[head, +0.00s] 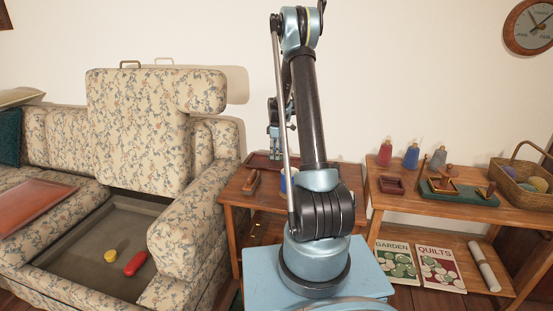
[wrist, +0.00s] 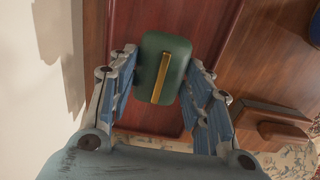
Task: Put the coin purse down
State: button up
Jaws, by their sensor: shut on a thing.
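The coin purse (wrist: 172,52) is dark green with rounded corners and a gold strip along its middle. In the wrist view it sits between the fingers of my gripper (wrist: 166,82), which is shut on it. Behind it in that view is a red-brown wooden tray (wrist: 150,120). Whether the purse touches the tray I cannot tell. In the head view my gripper (head: 274,152) is low over the side table (head: 235,189), at the tray (head: 257,160). The purse cannot be made out there, and my arm hides part of the table.
A wooden block-like item (head: 251,181) and a blue item (head: 284,182) are on the side table. A floral sofa (head: 185,235) stands left.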

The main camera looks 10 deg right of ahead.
jog(key=shift+f, duration=1.2)
jog(key=o, duration=1.1)
